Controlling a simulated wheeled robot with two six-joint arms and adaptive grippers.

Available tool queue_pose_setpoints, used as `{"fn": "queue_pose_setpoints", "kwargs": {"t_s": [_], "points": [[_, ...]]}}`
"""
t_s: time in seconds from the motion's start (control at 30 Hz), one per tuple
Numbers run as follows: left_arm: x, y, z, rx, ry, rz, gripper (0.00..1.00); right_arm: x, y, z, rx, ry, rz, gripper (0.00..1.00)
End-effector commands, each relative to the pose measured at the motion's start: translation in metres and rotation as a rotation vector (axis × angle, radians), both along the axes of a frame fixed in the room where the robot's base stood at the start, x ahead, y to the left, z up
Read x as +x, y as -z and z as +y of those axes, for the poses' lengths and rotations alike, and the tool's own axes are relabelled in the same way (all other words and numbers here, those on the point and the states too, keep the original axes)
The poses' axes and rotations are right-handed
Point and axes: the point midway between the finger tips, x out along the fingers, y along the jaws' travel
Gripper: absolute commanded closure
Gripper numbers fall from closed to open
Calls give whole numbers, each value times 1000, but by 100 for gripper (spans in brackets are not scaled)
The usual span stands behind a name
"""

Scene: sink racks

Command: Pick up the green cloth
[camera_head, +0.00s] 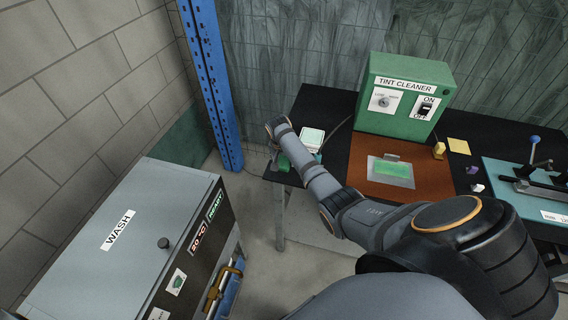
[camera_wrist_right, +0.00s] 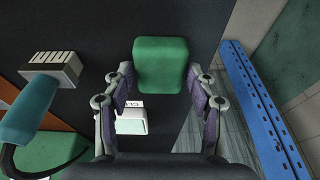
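The green cloth (camera_wrist_right: 161,65) is a rounded green square lying on the dark tabletop in the right wrist view. In the head view, a green patch that appears to be it (camera_head: 284,162) shows at the table's left end, partly covered by my right arm. My right gripper (camera_wrist_right: 160,76) is open and empty, one finger on each side of the cloth in the picture. I cannot tell how far the fingertips are above it. In the head view the fingers are hidden. My left gripper is not in view.
A small white-and-green item (camera_head: 311,138) stands close to the right gripper. The green tint cleaner box (camera_head: 403,94) and brown mat (camera_head: 360,173) lie farther right. A blue post (camera_head: 210,80) rises behind, left of the table. The wash unit (camera_head: 130,235) stands at front left.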

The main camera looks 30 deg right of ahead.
Motion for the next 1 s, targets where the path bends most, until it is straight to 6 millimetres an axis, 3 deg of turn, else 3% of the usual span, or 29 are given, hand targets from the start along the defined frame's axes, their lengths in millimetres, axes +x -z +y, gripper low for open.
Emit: {"fn": "queue_pose_setpoints", "kwargs": {"t_s": [0.03, 0.2, 0.47, 0.67, 0.9, 1.0], "points": [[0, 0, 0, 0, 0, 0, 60, 0, 0, 0, 0, 0, 0, 54], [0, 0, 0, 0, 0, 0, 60, 0, 0, 0, 0, 0, 0, 75], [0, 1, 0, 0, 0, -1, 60, 0, -2, 0, 0, 0, 0, 76], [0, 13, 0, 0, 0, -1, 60, 2, -24, 0, -1, 0, -6, 76], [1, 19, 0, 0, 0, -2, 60, -47, -86, -12, -8, 1, -4, 76], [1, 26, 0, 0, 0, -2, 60, -76, -99, -16, -9, -3, 2, 76]]}}
